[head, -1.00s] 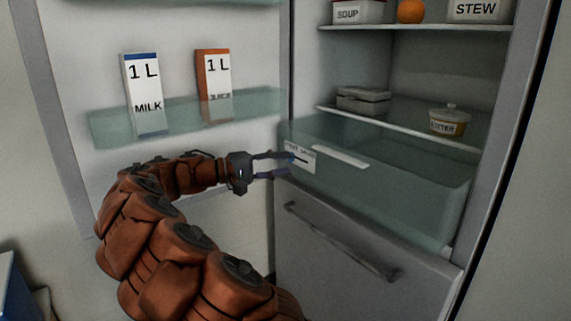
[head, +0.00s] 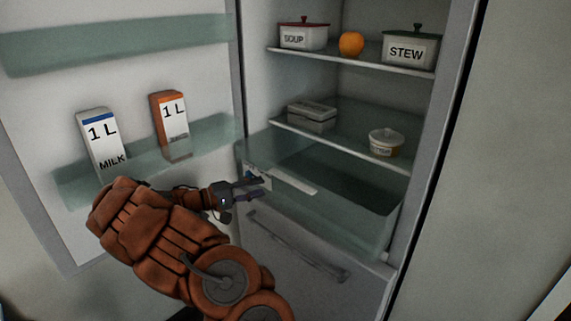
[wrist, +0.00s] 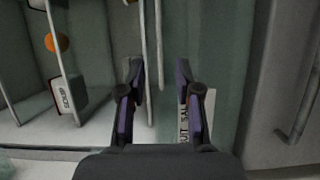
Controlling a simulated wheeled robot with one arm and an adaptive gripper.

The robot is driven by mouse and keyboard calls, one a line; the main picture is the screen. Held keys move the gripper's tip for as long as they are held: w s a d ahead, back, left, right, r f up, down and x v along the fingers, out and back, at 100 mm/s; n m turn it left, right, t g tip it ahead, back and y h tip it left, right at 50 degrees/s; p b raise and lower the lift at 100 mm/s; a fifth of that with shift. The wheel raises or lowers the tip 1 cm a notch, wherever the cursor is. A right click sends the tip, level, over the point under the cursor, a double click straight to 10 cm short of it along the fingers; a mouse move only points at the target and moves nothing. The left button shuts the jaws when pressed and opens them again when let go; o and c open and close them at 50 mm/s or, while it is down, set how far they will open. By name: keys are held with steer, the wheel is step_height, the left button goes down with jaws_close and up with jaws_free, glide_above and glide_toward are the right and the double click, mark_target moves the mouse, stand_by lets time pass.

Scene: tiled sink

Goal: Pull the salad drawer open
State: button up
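The salad drawer (head: 345,218) is a translucent green box low in the open fridge, under the shelf with the butter pot. My gripper (head: 258,187) is open in front of the drawer's left end, left of the strip. In the wrist view my two fingers (wrist: 160,85) stand apart with nothing clearly held; whether they touch the drawer I cannot tell.
Below is a closed drawer with a long bar handle (head: 297,246). The open fridge door at left holds a milk carton (head: 101,145) and an orange carton (head: 171,127). Shelves above hold a stew pot (head: 410,50), an orange (head: 351,44) and a butter pot (head: 386,143).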

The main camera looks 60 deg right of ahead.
mark_target(287, 182)
steer(key=shift+s+a+p+x, duration=0.1)
steer(key=shift+s+p+x, duration=0.05)
steer(key=shift+p+x, duration=1.15)
steer(key=shift+s+a+p+x, duration=0.15)
steer(key=shift+p+x, duration=0.8)
steer(key=shift+x, duration=0.8)
steer(key=shift+s+a+p+x, duration=0.1)
steer(key=shift+p+x, duration=1)
steer(key=shift+x, duration=0.4)
jaws_close()
